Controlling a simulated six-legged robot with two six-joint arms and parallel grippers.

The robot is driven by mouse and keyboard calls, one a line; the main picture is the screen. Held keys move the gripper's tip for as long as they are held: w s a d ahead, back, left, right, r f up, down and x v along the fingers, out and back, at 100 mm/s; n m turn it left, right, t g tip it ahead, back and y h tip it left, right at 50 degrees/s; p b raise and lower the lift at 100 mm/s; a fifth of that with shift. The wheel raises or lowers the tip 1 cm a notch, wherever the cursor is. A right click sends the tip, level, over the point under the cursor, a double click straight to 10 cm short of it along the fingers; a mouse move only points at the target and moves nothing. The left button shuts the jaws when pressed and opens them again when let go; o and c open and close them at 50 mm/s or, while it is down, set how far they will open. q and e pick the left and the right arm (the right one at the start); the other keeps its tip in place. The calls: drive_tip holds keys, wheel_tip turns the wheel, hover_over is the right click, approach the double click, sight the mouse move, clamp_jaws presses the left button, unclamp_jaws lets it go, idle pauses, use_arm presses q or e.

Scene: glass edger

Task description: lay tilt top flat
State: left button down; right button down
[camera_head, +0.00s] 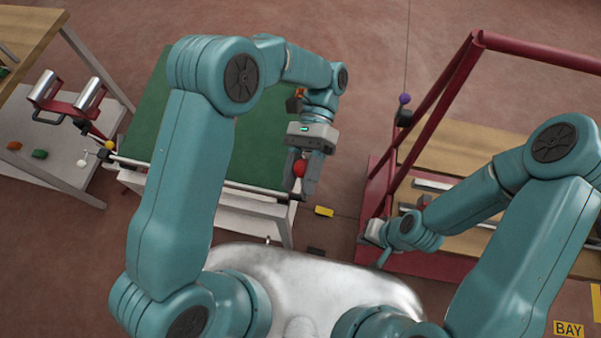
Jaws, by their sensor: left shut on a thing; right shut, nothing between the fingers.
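The tilt top is a green panel (147,128) on a pale stand (245,215), left of centre and partly hidden behind my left arm. I cannot tell its exact angle from this view. My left gripper (301,188) points down at the panel's near right corner. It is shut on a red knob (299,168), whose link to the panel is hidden. My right gripper (376,244) is shut and empty, low beside the red frame on the right, and partly hidden by its own wrist.
A red-framed rack (468,58) with wooden boards stands at the right. A grey bench (40,165) with metal rollers (88,93) stands at the left. A yellow knob (110,145) and a purple knob (404,99) show. A yellow block (324,212) lies on the floor.

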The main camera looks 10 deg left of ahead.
use_arm(q)
drive_tip(key=c, duration=0.6)
unclamp_jaws()
